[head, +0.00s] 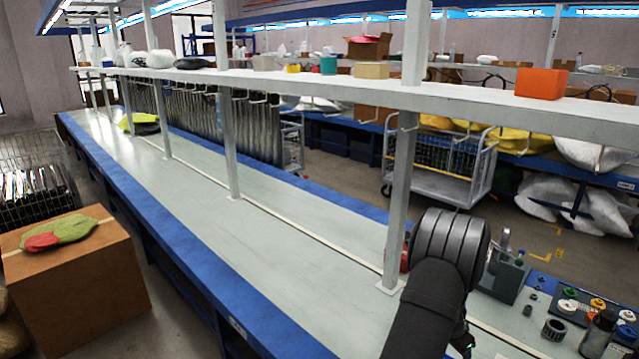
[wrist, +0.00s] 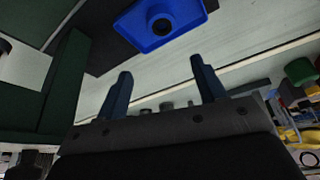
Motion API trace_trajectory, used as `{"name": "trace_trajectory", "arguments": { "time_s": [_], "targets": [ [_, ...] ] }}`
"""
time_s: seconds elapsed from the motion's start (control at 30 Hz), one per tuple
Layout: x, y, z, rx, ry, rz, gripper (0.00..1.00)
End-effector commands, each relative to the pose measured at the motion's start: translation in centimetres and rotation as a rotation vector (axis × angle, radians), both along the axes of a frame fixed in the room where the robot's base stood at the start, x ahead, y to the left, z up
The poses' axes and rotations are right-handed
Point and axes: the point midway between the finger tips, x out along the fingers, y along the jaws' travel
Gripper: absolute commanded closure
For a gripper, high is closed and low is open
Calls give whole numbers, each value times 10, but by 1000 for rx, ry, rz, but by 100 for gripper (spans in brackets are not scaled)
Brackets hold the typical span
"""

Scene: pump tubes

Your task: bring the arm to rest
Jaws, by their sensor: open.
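My gripper (wrist: 162,92) shows in the wrist view with its two dark blue fingers spread wide apart. Nothing is between the fingers. A blue block with a round dark hole (wrist: 162,24) lies beyond the fingertips at the top of that view, apart from them. In the head view my black arm reaches over the right part of the bench, and the gripper is mostly hidden behind it.
A post (head: 398,200) and shelf (head: 330,83) stand close to the arm. A grey-green holder (head: 503,277), a dark ring (head: 554,329) and several coloured-capped parts (head: 598,303) stand at the right.

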Motion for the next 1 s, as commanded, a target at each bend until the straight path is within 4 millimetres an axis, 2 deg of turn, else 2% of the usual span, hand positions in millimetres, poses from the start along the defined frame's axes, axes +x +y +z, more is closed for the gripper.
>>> {"name": "trace_trajectory", "arguments": {
  "time_s": [0.87, 1.0],
  "targets": [
    [-105, 72, 18, -7, -4, -341, 36],
    [-107, 72, -7, -7, -1, -347, 36]
  ]
}}
